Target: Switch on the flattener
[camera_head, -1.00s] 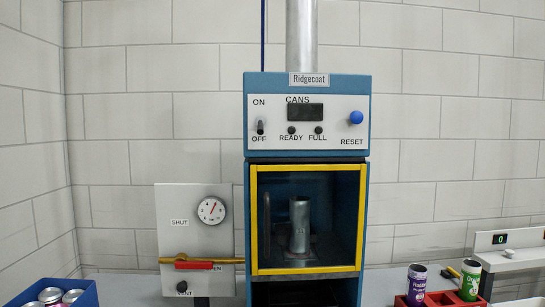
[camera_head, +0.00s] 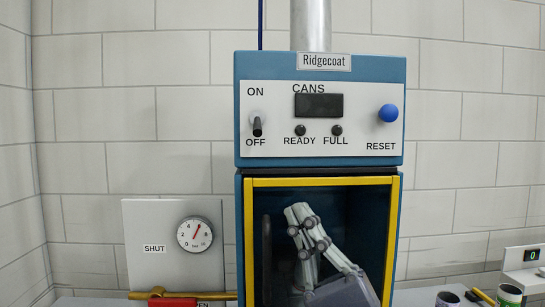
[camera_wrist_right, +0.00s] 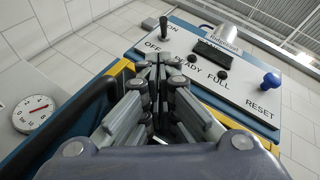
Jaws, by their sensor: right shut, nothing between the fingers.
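The blue machine labelled Ridgecoat (camera_head: 243,118) stands in front of me, with a white panel on its upper part. Its toggle switch (camera_head: 257,127) sits between the ON and OFF labels, and its dark lever points down at OFF. The switch also shows in the right wrist view (camera_wrist_right: 164,29), just beyond the fingertips. My right gripper (camera_head: 298,212) is shut and empty, in front of the machine's yellow-framed opening, below and right of the switch. It shows from behind in the right wrist view (camera_wrist_right: 160,60). My left gripper is out of view.
A blue RESET knob (camera_head: 388,113) and a dark CANS display (camera_head: 319,106) are on the panel. Left of the machine is a board with a gauge (camera_head: 195,234) and a red-handled valve (camera_head: 178,301). Cans (camera_head: 509,295) stand at the lower right.

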